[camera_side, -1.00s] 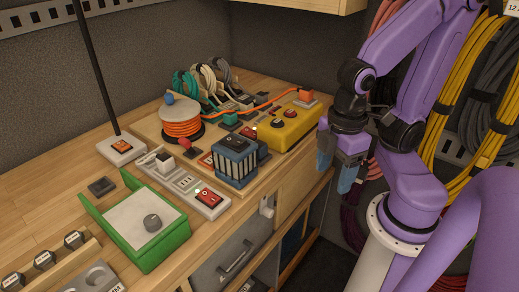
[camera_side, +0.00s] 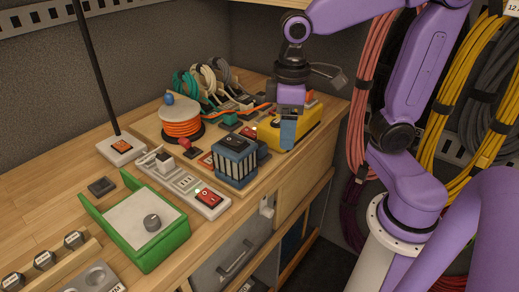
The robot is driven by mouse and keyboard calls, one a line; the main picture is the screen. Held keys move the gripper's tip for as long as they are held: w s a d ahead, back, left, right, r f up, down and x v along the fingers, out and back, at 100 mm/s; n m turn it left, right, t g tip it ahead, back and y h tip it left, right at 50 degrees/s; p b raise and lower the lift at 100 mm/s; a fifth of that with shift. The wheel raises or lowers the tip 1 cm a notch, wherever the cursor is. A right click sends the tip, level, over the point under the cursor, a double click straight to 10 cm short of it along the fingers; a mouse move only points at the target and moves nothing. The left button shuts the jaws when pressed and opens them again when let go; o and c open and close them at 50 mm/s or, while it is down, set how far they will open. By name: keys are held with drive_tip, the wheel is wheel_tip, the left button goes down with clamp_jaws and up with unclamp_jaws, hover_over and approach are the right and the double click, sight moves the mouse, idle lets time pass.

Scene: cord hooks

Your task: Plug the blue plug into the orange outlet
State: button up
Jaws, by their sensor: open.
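A small blue piece, which looks like the blue plug (camera_side: 168,99), sits on top of the spool of orange cord (camera_side: 182,127). An orange-faced block (camera_side: 122,146) stands at the foot of the black pole, and another orange plate (camera_side: 206,161) lies partly hidden behind the blue slatted box (camera_side: 235,162). I cannot tell which of them is the orange outlet. My gripper (camera_side: 288,132) is open with its blue fingers pointing down over the yellow box (camera_side: 308,126), well right of the spool. It hides part of that box and of the orange cord; contact is unclear.
A power strip with a red switch (camera_side: 209,198) lies in front of the spool. A green tray (camera_side: 132,235) stands at the front left. Coiled cords (camera_side: 205,80) stand on a rack at the back.

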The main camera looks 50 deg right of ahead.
drive_tip(key=w+d+m, duration=0.6)
drive_tip(key=w+d, duration=0.1)
drive_tip(key=w, duration=0.5)
approach(259, 150)
drive_tip(key=shift+w+d+f+m, duration=0.3)
drive_tip(key=shift+w+d+f, duration=0.35)
drive_tip(key=shift+w+d, duration=0.2)
drive_tip(key=shift+f, duration=4.5)
clamp_jaws()
drive_tip(key=shift+r, duration=3)
